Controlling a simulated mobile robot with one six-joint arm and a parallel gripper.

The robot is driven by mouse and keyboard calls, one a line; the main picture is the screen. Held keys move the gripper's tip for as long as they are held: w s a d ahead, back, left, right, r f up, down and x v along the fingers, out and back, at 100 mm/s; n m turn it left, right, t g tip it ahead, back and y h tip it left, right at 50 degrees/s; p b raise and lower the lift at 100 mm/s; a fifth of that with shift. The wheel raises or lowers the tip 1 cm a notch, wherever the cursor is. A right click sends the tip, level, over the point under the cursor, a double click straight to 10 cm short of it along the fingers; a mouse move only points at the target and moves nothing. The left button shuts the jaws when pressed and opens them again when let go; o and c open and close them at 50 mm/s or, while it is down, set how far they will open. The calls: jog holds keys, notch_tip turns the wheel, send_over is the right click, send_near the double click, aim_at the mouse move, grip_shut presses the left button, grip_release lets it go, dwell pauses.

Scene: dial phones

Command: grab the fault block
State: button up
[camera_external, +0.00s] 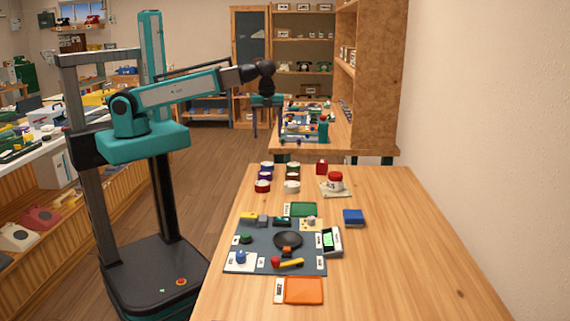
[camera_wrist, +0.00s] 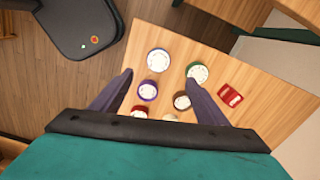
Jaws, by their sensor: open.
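A small red block (camera_external: 321,168) stands at the back of the near table. It also shows in the wrist view (camera_wrist: 230,94), with pale marking on its top, to the right of my right finger. I cannot read the marking, so I cannot tell for sure that it is the fault block. A blue block (camera_external: 353,217) lies further forward on the right. My gripper (camera_external: 268,124) is open and empty, pointing down above the back of the table. In the wrist view my gripper (camera_wrist: 160,77) has its fingers wide apart, with round pots below and between them.
Several round pots, including a purple one (camera_wrist: 148,90), stand in two columns left of the red block. A grey mat (camera_external: 262,262) with parts and an orange tray (camera_external: 304,290) lie in front. The table's right side is clear.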

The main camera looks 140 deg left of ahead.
jog(key=shift+n, duration=0.3)
jog(key=n+b, duration=0.3)
jog(key=n, duration=0.5)
send_over(294, 164)
jog(key=shift+w+r, duration=0.1)
jog(key=shift+r, duration=0.3)
jog(key=shift+f+p, duration=0.95)
jog(key=shift+f, duration=3.35)
jog(key=shift+f, duration=0.1)
